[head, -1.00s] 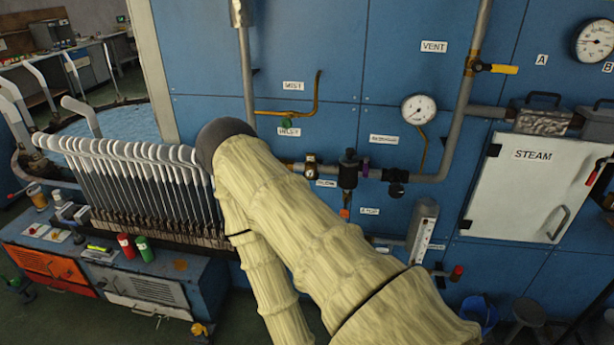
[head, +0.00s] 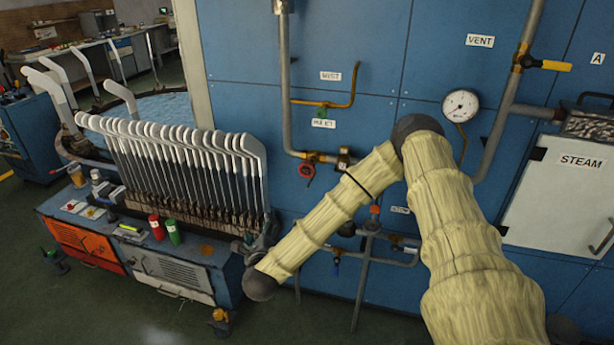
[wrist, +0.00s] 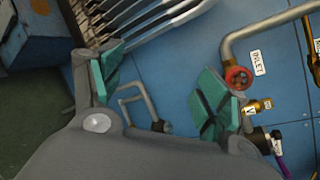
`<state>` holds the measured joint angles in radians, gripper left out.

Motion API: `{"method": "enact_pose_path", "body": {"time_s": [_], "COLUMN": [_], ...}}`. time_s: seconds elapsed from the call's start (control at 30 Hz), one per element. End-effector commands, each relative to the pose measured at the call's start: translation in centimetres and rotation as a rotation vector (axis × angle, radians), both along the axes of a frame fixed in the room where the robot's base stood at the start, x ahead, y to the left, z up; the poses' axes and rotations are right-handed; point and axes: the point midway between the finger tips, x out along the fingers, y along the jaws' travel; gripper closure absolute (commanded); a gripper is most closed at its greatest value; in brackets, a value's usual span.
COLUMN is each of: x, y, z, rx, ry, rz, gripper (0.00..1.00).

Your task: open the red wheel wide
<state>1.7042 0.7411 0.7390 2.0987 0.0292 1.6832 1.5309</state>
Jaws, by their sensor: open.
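The red wheel (head: 306,170) is a small round handwheel on the grey pipe low on the blue wall panel, left of a brass fitting. It also shows in the wrist view (wrist: 238,77), beside the INLET label and just past the tip of my right-hand finger. My gripper (wrist: 160,88) is open and empty, its teal pads wide apart. The wheel lies outside the gap between the fingers, and I see no contact. In the head view my dark gripper (head: 264,238) is partly visible below and left of the wheel, by the bench corner.
A rack of grey-white sock boards (head: 180,165) stands close on the left. A bench (head: 215,270) with red and green cans is beneath it. Pipes and a gauge (head: 461,105) are to the right, with a STEAM door (head: 560,195) farther right. A thin bent pipe (wrist: 140,98) shows between my fingers.

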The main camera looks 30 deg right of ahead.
Motion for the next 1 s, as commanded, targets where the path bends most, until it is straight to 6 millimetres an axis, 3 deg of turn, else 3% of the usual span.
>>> {"method": "enact_pose_path", "body": {"time_s": [0.03, 0.1, 0.2, 0.3, 0.57, 1.0], "x": [0.8, 1.5, 1.8, 1.7, 2.1, 6.4], "y": [-2.7, -5.7, -9.4, -11.9, -14.3, -19.3], "z": [1.7, 3.9, 6.5, 8.2, 9.7, 9.8], "rx": [0.061, 0.138, 0.221, 0.275, 0.315, 0.312], "ry": [-0.082, -0.193, -0.328, -0.425, -0.502, -0.500], "rz": [-0.091, -0.198, -0.319, -0.397, -0.455, -0.454], "gripper": [0.25, 0.25, 0.25, 0.25, 0.25, 0.25]}}
